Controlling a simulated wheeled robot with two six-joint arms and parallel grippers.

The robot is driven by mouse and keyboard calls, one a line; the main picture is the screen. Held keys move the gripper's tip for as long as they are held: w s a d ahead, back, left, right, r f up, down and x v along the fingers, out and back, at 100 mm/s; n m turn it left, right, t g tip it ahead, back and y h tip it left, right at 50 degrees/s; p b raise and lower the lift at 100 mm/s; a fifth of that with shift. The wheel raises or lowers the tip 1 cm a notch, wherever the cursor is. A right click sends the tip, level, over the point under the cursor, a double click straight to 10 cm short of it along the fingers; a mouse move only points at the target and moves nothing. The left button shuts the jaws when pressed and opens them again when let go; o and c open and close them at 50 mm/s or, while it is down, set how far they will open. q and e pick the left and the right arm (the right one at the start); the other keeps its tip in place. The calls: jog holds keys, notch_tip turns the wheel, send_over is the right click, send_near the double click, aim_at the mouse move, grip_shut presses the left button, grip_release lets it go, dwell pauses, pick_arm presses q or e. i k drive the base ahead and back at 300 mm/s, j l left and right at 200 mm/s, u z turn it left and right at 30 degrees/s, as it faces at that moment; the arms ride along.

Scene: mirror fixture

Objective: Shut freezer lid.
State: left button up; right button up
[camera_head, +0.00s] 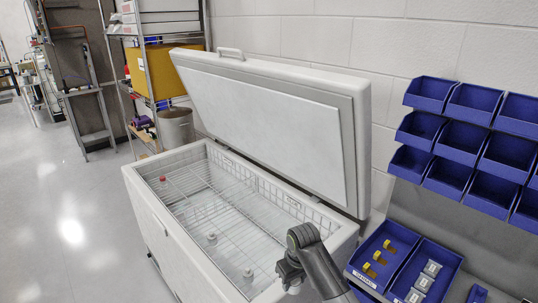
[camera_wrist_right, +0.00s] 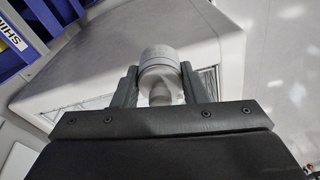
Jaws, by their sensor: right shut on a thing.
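The white chest freezer (camera_head: 160,215) stands against the wall, and its body also fills much of the right wrist view (camera_wrist_right: 90,75). Its lid (camera_head: 270,125) is raised, leaning back toward the wall, with a handle (camera_head: 231,54) on its upper edge. My right gripper (camera_head: 288,278) is over the freezer's near right end. In the right wrist view, its fingers (camera_wrist_right: 160,85) are shut on a pale round-topped bottle (camera_wrist_right: 158,62). My left gripper is not in view.
Inside the freezer are a wire rack, a red-capped item (camera_head: 162,179) and small white bottles (camera_head: 212,238). Blue bins (camera_head: 432,94) hang at right, above blue trays (camera_head: 385,255) of parts. A bin (camera_head: 176,128) and shelving stand at left. The left floor is open.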

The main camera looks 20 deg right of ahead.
aim_at(312, 128)
jog(key=i+j+z, duration=0.15)
jog(key=j+z, duration=0.3)
jog(key=j, duration=0.3)
jog(key=j+z, duration=0.5)
jog(key=j, duration=0.25)
jog(key=j+z, duration=0.45)
jog(key=j, duration=0.35)
jog(key=i+j+z, duration=0.2)
jog(key=j+z, duration=0.2)
jog(key=j, duration=0.15)
jog(key=i+j+z, duration=0.1)
jog(key=j+z, duration=0.25)
jog(key=j, duration=0.25)
jog(key=j+z, duration=0.4)
jog(key=j, duration=0.25)
jog(key=i+j+z, duration=0.3)
jog(key=j, duration=0.15)
jog(key=k, duration=0.05)
